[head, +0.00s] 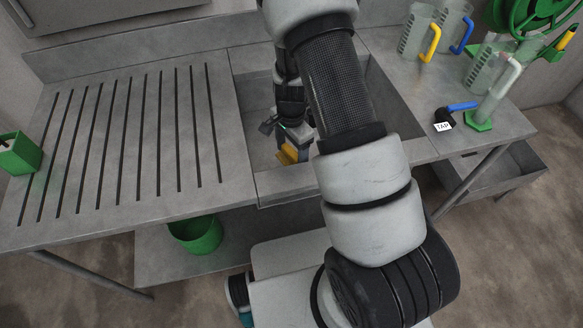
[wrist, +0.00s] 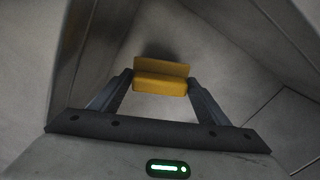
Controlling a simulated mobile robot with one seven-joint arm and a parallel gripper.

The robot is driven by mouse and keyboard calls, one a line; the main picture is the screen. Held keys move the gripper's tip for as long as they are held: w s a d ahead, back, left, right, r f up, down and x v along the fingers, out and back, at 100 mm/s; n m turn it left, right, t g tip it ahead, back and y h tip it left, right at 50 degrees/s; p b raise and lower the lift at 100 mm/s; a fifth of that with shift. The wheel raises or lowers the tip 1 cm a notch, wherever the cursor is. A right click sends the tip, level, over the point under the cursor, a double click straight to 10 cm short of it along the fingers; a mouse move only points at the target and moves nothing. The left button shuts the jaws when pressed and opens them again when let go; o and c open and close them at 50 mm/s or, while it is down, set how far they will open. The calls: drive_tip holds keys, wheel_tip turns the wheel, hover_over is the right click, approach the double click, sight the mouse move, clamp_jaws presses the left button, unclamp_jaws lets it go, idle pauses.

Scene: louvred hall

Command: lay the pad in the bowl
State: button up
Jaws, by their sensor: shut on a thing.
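The yellow pad (head: 287,154) is between the fingers of my gripper (head: 291,149), inside the sink bowl (head: 255,107) near its front wall. In the wrist view the pad (wrist: 161,70) spans the gap between both fingertips of my gripper (wrist: 160,86), which is shut on it. The bowl's grey floor and walls (wrist: 225,55) surround it there, and a soft shadow lies just beyond the pad. I cannot tell whether the pad touches the floor. My arm hides part of the bowl in the head view.
A slotted drainboard (head: 135,130) lies left, with a green container (head: 18,153) at its edge. A green bucket (head: 198,236) sits below. The drainboard's slotted area is clear.

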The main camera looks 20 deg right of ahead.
drive_tip(key=shift+f, duration=2.9)
drive_tip(key=shift+f+b, duration=0.2)
drive_tip(key=shift+b, duration=0.2)
drive_tip(key=o, duration=0.9)
